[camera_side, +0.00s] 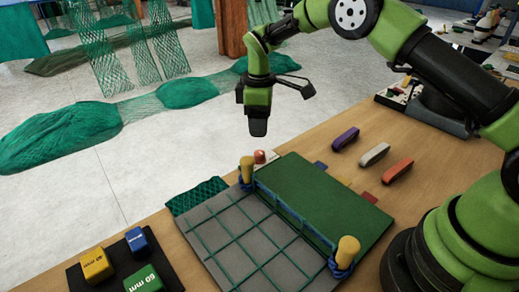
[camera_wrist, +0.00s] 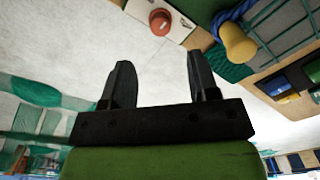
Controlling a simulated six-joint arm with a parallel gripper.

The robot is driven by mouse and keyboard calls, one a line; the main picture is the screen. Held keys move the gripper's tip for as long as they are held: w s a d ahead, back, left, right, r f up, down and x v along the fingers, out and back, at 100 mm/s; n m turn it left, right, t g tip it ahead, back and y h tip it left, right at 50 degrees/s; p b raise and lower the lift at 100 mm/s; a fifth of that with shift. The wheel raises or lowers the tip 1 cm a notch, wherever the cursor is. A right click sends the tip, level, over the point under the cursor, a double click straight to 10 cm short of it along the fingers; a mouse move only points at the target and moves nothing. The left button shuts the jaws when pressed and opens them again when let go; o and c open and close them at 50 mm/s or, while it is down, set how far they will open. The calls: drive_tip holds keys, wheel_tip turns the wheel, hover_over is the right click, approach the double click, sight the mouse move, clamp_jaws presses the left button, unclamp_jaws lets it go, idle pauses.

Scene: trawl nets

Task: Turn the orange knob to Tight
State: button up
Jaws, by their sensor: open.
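The orange knob (camera_side: 260,157) sits low at the far edge of the table, just behind the net board. In the wrist view the orange knob (camera_wrist: 160,22) shows at the top, round, on a white plate (camera_wrist: 178,30). No readable Tight mark shows, and the knob's setting cannot be told. My gripper (camera_side: 258,128) points down in the air above and slightly left of the knob, apart from it. In the wrist view my gripper (camera_wrist: 158,66) has its two dark fingers spread, with nothing between them.
Two yellow pegs (camera_side: 247,170) (camera_side: 347,251) with blue cord stand on the net board (camera_side: 240,235); one is close to the knob. Blocks in yellow, blue and green (camera_side: 143,279) lie front left. Purple, white and orange pieces (camera_side: 397,171) lie right.

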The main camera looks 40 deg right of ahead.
sight(259, 152)
wheel_tip(259, 152, down, 8)
drive_tip(key=shift+f, duration=0.25)
drive_tip(key=c, duration=0.9)
